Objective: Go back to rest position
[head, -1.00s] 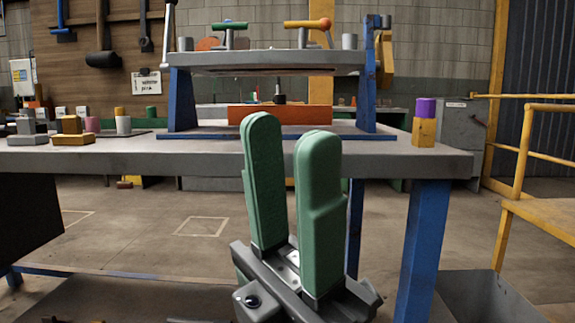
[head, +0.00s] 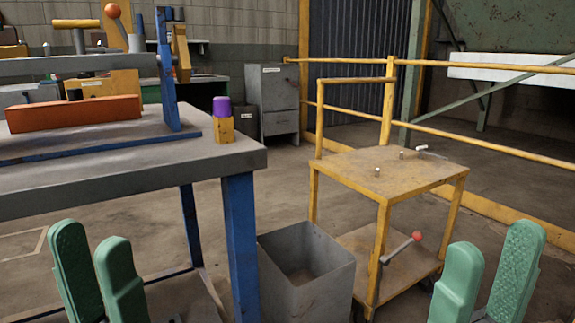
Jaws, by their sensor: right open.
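My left gripper (head: 91,245) shows at the lower left in the head view, in front of the workbench (head: 120,178). Its two green fingers stand apart with nothing between them. My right gripper (head: 494,246) shows at the lower right, in front of the yellow cart (head: 345,170). Its green fingers are spread and empty. Both grippers point upward in the picture and look clear of the bench and the cart. The lower parts of both are cut off by the frame's bottom edge.
A purple block (head: 221,106) sits on an orange-yellow block (head: 222,130) at the bench's right corner. An orange bar (head: 75,113) lies further left. A grey open bin (head: 310,270) stands between bench and cart. Yellow railings (head: 470,137) run behind the cart.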

